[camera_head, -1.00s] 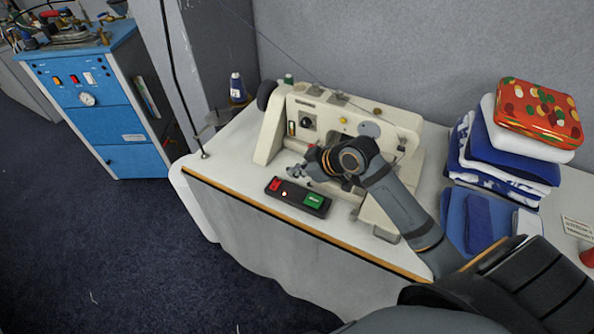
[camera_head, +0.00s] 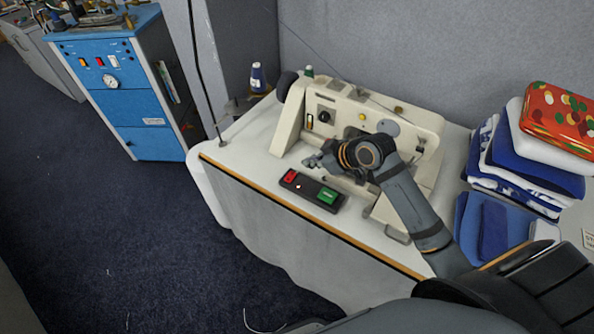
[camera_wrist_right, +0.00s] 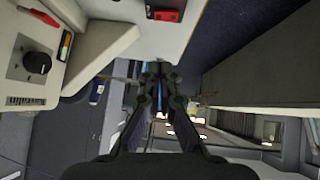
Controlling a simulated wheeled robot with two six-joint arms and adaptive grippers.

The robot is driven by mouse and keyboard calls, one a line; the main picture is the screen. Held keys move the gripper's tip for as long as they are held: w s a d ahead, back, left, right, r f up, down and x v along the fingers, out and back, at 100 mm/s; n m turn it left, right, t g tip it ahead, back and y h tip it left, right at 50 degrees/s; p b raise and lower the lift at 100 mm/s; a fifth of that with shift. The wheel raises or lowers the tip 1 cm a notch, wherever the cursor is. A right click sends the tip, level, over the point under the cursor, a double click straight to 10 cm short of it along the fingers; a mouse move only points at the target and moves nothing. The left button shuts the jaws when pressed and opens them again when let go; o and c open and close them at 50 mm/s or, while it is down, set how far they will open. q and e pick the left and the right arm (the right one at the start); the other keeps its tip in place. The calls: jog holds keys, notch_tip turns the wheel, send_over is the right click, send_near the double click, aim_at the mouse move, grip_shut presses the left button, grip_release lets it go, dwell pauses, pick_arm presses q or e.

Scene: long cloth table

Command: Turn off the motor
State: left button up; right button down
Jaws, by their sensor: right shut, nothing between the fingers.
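A black switch box (camera_head: 312,190) lies on the white table in front of a cream sewing machine (camera_head: 360,118). It has a red button (camera_head: 290,176) at its left end, a green button (camera_head: 328,195) at its right end and a small light between them. My right gripper (camera_head: 312,161) is shut and empty, between the box and the machine and apart from the buttons in the picture. In the wrist view, the right gripper (camera_wrist_right: 160,72) points away from me, with the red button (camera_wrist_right: 165,13) beyond it at the top. My left gripper is not in view.
Folded blue and white cloths (camera_head: 500,165) are stacked on the right of the table, with a red patterned one on top. A thread cone (camera_head: 258,78) stands behind the left end. A blue cabinet (camera_head: 125,90) stands on the floor at left.

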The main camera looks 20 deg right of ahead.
jog(key=p, duration=0.1)
send_over(291, 174)
jog(key=s, duration=0.2)
jog(key=f, duration=0.6)
jog(key=shift+d+f, duration=0.45)
jog(key=shift+f, duration=1.05)
jog(key=shift+w+d+f, duration=0.1)
jog(key=shift+f, duration=0.5)
jog(key=shift+w+d+f, duration=0.1)
jog(key=shift+f, duration=0.25)
